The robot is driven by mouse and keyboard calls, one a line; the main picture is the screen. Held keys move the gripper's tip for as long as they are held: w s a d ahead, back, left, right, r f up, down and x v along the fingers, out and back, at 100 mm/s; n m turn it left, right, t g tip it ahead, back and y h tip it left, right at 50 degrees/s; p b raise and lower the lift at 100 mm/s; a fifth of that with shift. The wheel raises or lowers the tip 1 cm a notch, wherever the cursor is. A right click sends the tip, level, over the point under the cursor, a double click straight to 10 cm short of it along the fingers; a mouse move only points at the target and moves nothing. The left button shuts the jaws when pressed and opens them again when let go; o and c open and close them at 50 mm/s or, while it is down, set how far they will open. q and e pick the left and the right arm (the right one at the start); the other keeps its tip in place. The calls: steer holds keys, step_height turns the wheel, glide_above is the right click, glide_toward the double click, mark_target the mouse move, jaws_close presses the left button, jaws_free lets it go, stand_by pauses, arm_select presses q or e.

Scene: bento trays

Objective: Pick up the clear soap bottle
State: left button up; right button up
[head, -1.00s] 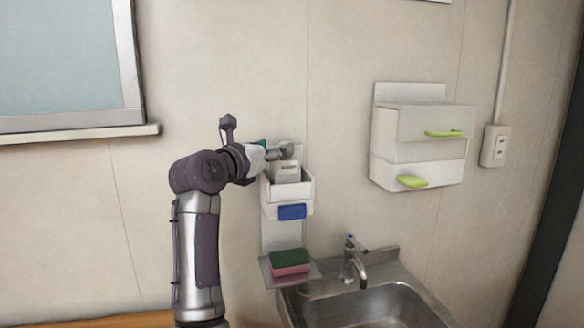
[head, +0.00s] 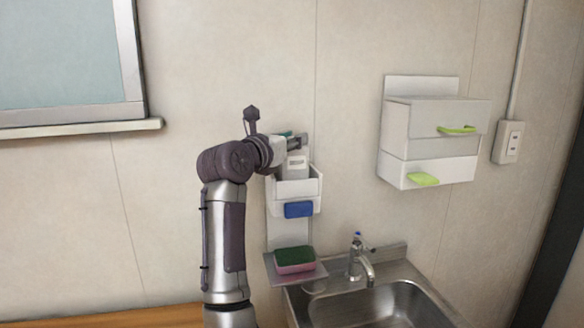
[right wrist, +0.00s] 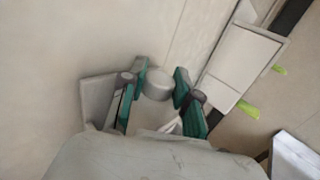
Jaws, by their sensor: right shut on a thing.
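The soap bottle (head: 297,165) looks pale grey with a small dark label. It stands upright at the white wall holder (head: 293,190), its lower part hidden behind the holder's front wall. My right gripper (head: 294,144) is at the bottle's top, coming from the left, and is shut on it. In the right wrist view the round pale top of the bottle (right wrist: 158,84) shows between the green-lined fingers of the gripper (right wrist: 158,98). My left gripper is in neither view.
A blue sponge (head: 299,209) is on the holder's front. Below, a green and pink sponge (head: 295,260) lies on a small shelf beside the sink (head: 372,305) and faucet (head: 357,262). A white wall box with green handles (head: 397,130) hangs to the right. Wall between is clear.

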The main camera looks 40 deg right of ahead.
steer(key=shift+c, duration=1.1)
